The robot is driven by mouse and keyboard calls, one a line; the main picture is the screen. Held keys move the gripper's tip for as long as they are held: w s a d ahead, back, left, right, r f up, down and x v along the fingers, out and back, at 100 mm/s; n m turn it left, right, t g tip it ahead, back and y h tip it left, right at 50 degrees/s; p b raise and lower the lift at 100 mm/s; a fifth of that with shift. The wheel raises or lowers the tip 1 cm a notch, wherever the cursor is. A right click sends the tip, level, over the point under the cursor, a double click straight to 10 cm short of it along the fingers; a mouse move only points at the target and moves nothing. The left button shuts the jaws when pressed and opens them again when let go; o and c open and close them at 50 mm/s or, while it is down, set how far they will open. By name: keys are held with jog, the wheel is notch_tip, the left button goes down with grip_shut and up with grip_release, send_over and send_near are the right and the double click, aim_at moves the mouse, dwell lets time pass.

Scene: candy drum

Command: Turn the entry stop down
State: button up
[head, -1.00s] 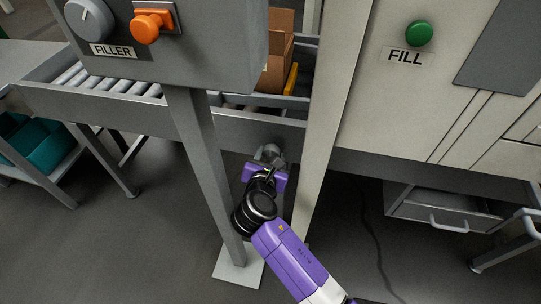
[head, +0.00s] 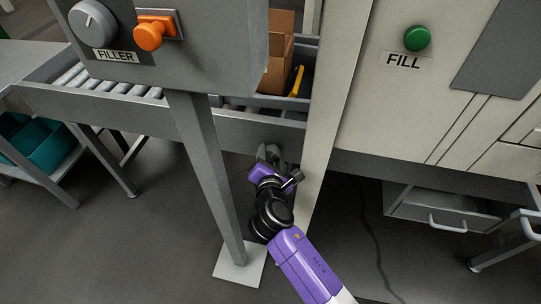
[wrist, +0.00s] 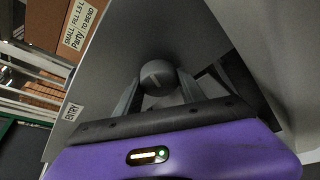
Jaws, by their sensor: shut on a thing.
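In the head view my gripper (head: 270,154) is below the conveyor rail, between the grey post and the pale upright, and hides most of the knob. A yellow bar (head: 297,81), perhaps the stop itself, stands tilted beside the cardboard box on the conveyor.
A cardboard box (head: 275,70) sits on the roller conveyor (head: 110,85). The FILLER panel (head: 200,60) with dial and orange button hangs above on the grey post (head: 212,170). The pale upright (head: 334,110) is close right of my wrist. A drawer (head: 440,208) is at right.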

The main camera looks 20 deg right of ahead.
jog(key=m+b, duration=0.1)
jog(key=m+t+b, duration=0.1)
jog(key=shift+f+m+y+b, duration=0.3)
jog(key=shift+m+y+b, duration=0.05)
jog(key=shift+m+y, duration=0.05)
jog(key=m+t+b, duration=0.1)
jog(key=b, duration=0.1)
jog(key=m+b, duration=0.1)
jog(key=b, duration=0.2)
jog(key=shift+f+m+t+y, duration=0.15)
jog(key=shift+m+t+y, duration=0.15)
jog(key=shift+m+t, duration=0.1)
jog(key=m+t+b, duration=0.1)
jog(key=m+b, duration=0.2)
jog(key=b, duration=0.2)
jog(key=shift+b, duration=0.4)
jog(key=m+b, duration=0.1)
jog(key=b, duration=0.2)
jog(key=shift+r+m+t, duration=0.3)
jog(key=shift+m+t, duration=0.1)
jog(key=shift+b, duration=0.45)
jog(key=shift+r+m, duration=0.2)
jog(key=shift+m, duration=0.1)
jog(key=o, duration=1.4)
jog(key=shift+c, duration=0.2)
